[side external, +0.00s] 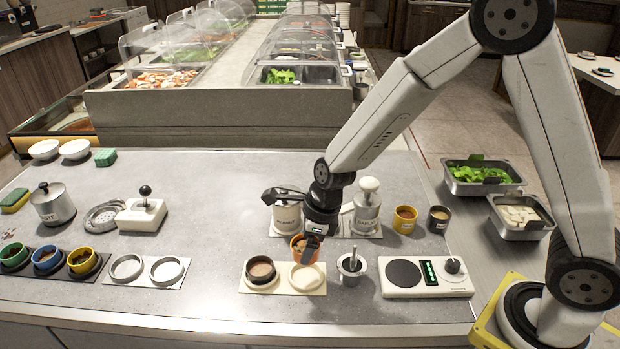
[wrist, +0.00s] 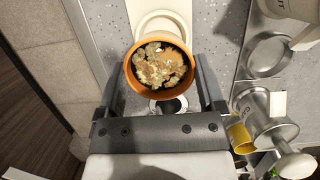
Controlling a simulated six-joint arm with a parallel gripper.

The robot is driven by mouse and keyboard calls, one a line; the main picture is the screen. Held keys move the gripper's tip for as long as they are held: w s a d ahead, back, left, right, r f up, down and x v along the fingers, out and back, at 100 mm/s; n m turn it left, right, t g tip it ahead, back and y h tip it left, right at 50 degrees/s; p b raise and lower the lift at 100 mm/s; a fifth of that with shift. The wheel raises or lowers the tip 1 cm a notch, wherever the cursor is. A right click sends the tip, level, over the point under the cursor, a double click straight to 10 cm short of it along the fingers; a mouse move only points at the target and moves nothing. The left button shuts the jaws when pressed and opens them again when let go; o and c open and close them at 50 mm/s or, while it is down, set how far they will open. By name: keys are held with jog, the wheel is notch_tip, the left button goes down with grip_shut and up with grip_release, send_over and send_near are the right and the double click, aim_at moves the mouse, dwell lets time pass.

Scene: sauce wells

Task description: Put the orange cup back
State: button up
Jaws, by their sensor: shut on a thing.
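The orange cup (side external: 297,243) holds a crumbly brown and pale filling, seen from above in the wrist view (wrist: 160,95). My gripper (side external: 311,243) is shut on the cup, with one finger on each side of it in the wrist view (wrist: 158,80). The cup looks roughly upright and hangs above the counter, near the cream two-well plate (side external: 283,291). The plate's right well (side external: 306,278) is empty; the cup partly hides its ring in the wrist view. A dark cup (side external: 260,271) with brown contents sits in the left well.
A small metal pot with a dark handle (side external: 351,267) stands just right of the plate, beside a scale-like device (side external: 426,277). Two labelled dispensers (side external: 367,208) stand behind. A yellow cup (side external: 404,220) and a black cup (side external: 438,219) are farther right.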

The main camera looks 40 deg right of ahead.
jog(key=shift+f, duration=3.05)
jog(key=shift+f, duration=0.55)
jog(key=o, duration=1.2)
jog(key=shift+c, duration=0.2)
jog(key=shift+r, duration=0.1)
jog(key=shift+r, duration=3.95)
